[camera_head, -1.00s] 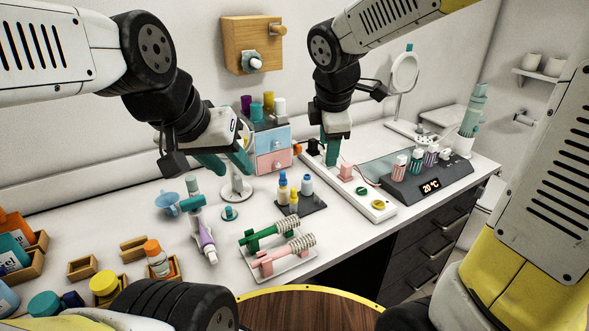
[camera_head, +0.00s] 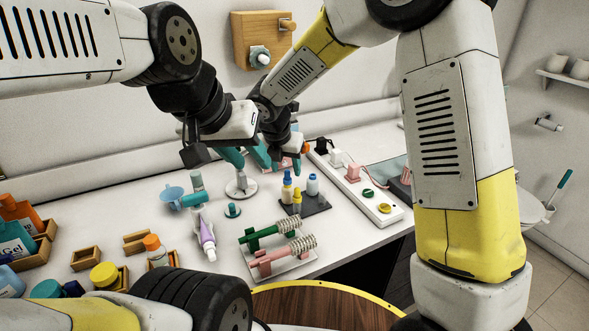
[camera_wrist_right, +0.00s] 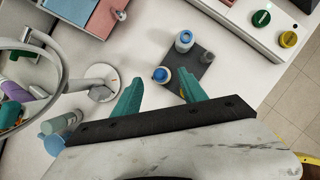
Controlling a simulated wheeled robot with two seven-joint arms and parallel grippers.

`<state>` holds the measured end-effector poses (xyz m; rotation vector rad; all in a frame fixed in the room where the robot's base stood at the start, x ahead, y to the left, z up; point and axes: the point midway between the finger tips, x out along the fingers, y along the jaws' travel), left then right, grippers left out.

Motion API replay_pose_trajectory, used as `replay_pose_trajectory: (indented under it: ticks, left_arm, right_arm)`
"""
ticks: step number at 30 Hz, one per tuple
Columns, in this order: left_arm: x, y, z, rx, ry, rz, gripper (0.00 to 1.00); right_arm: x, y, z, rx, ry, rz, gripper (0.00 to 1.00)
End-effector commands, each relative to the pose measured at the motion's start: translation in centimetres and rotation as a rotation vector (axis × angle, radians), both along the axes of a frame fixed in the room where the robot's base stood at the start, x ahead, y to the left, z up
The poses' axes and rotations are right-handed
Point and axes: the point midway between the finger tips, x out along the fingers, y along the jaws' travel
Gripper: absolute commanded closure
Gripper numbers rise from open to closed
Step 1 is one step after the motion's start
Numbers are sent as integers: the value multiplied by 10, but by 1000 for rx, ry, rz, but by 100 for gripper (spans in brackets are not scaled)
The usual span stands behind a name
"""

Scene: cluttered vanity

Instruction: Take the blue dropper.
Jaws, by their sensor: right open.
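A small dropper bottle with a blue top (camera_head: 287,180) stands on a dark square tray (camera_head: 319,204) on the vanity; its blue top also shows in the right wrist view (camera_wrist_right: 161,75). Beside it on the tray are a yellow bottle (camera_head: 297,200) and a white bottle with a blue cap (camera_head: 313,184). My right gripper (camera_head: 280,163) is open and empty, behind the tray in the head view. In the wrist view its teal fingertips lie apart either side of the blue-topped bottle, with no contact visible. My left gripper (camera_head: 233,157) appears open and empty, above the round mirror's base.
A pink and green roller rack (camera_head: 281,262) stands in front of the tray. A purple tube (camera_head: 207,236) lies left. A white strip with green and yellow knobs (camera_head: 375,205) is at right. The drawer box (camera_wrist_right: 100,15) stands close behind.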

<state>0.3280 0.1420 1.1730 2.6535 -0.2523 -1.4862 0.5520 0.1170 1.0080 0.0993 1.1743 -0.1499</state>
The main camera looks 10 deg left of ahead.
Motion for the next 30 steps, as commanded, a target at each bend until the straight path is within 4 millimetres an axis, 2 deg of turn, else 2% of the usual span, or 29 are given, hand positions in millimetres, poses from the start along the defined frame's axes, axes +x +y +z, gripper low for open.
replay_pose_trajectory:
  ticks: [6, 14, 21, 22, 30]
  left_arm:
    - [0, 0, 0, 0, 0, 0, 64]
    - [0, 0, 0, 0, 0, 0, 64]
    - [0, 0, 0, 0, 0, 0, 64]
    - [0, 0, 0, 0, 0, 0, 64]
    - [0, 0, 0, 0, 0, 0, 64]
  right_arm:
    - [14, -2, -31, -1, 2, -2, 50]
    - [16, -2, -35, 1, 0, -2, 50]
    - [16, -2, -35, 1, 0, -2, 98]
    - [16, -2, -35, 1, 0, -2, 100]
    - [16, -2, -35, 1, 0, -2, 100]
